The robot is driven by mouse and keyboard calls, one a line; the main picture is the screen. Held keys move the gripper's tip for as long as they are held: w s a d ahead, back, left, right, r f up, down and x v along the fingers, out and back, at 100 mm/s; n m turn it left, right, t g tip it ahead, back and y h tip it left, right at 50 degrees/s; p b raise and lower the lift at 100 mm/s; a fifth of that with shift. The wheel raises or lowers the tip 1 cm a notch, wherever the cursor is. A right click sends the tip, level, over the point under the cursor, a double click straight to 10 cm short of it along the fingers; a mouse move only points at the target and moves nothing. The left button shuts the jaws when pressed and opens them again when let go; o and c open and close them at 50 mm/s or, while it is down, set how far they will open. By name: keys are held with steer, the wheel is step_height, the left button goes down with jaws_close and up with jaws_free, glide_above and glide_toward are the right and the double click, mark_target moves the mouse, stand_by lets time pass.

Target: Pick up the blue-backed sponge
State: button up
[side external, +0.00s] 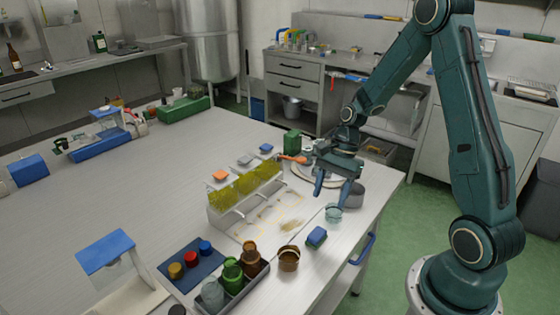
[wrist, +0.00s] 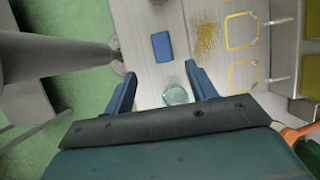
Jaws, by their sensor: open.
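The blue-backed sponge (side external: 317,237) lies on the pale table near its right edge, blue side up. In the wrist view it shows as a small blue rectangle (wrist: 162,46), beyond my fingertips. My gripper (side external: 332,194) is open and empty above the table, further back than the sponge and apart from it. In the wrist view my gripper (wrist: 160,70) has its two blue fingers spread. A clear glass (side external: 333,214) stands close to the fingers; it appears between them in the wrist view (wrist: 175,95).
A brown pot (side external: 289,259) stands just in front-left of the sponge, beside a dark tray (side external: 248,288) with jars. A rack with yellow-green contents (side external: 242,190) stands to the left, with spilled yellow-brown matter (side external: 290,225) before it. The table's left middle is clear.

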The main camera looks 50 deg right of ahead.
glide_above(317, 233)
steer(key=d, duration=0.3)
steer(key=shift+s+a+f, duration=0.1)
steer(key=shift+a+f, duration=0.05)
steer(key=shift+f, duration=1.2)
steer(key=shift+a+f, duration=0.1)
steer(key=shift+f, duration=1.2)
steer(key=shift+x, duration=2.55)
steer(key=c, duration=1.1)
